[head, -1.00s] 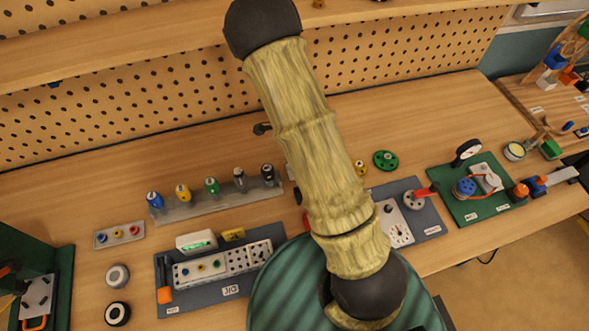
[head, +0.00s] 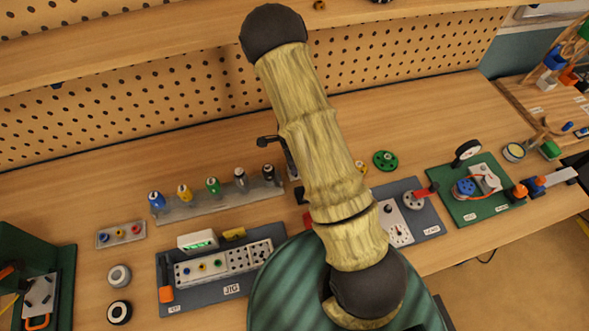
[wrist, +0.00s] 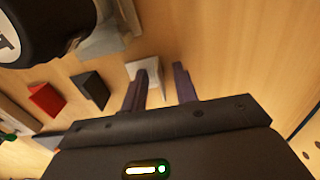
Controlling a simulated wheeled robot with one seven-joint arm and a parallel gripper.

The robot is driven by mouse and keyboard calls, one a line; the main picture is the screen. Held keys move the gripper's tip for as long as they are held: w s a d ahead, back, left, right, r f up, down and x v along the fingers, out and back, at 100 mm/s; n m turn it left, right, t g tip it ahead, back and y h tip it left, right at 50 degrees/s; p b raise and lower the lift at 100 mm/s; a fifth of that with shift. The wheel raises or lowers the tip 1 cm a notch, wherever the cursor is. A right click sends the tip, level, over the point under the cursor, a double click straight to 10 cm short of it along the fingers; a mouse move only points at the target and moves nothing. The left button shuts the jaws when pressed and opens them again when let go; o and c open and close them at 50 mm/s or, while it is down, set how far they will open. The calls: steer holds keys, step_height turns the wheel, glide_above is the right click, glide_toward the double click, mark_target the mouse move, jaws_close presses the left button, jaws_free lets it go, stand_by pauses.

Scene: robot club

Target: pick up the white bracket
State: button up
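The white bracket (wrist: 150,66) lies on the wooden table in the wrist view. It is small and pale, with what looks like an upright flange. My gripper (wrist: 160,72) is open. Its left finger covers part of the bracket, and part of the bracket shows in the gap between the fingers. The right finger stands apart from it, over bare wood. Whether the left finger touches the bracket I cannot tell. In the head view my arm hides the bracket and the fingers.
A red block (wrist: 47,99) and a black block (wrist: 91,90) lie left of the bracket. A large black round object (wrist: 45,30) fills the wrist view's upper left. In the head view, a rack of screwdrivers (head: 220,203) and a JIG board (head: 205,296) stand to the left.

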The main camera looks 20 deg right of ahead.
steer(key=shift+c, duration=0.2)
jaws_close()
step_height(320, 180, up, 10)
steer(key=shift+r, duration=0.1)
stand_by(0.4)
steer(key=shift+d, duration=0.1)
stand_by(0.5)
